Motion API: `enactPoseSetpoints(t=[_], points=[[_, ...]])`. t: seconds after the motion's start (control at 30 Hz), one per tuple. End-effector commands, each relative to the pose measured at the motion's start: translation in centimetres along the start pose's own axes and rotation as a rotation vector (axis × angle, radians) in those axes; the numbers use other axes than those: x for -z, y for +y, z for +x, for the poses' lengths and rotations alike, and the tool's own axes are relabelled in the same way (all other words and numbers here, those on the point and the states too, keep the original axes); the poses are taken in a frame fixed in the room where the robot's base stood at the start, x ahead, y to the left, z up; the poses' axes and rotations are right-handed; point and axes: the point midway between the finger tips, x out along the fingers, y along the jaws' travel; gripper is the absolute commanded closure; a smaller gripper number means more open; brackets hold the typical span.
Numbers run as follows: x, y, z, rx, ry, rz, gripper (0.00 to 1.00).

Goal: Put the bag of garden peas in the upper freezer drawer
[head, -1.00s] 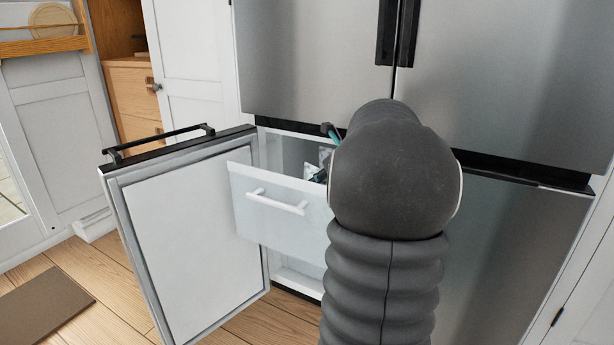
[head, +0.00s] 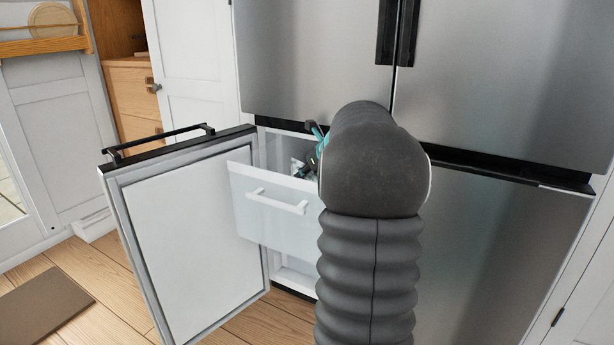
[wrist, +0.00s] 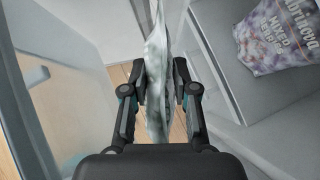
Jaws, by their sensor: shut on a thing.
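My gripper (wrist: 160,85) is shut on a thin, pale silvery bag (wrist: 157,50), seen edge-on between the two fingers in the wrist view. Its print is not readable, so I cannot confirm it is the garden peas. In the head view the upper freezer drawer (head: 270,207) is pulled out, with a white front and a bar handle. My gripper is mostly hidden behind my arm there, at the drawer's right part. A scrap of pale packaging (head: 297,167) shows beside it; I cannot tell whether it is the held bag.
Wooden floor shows below the held bag. The freezer door (head: 195,235) stands open at the left. The right lower door (head: 510,260) is closed.

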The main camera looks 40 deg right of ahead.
Motion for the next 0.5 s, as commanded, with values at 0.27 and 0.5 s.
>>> enactPoseSetpoints(t=[0.27, 0.5], points=[[0.16, -0.02, 0.14, 0.002, -0.002, -0.001, 1.00], [0.45, -0.02, 0.40, 0.001, -0.002, 0.000, 1.00]])
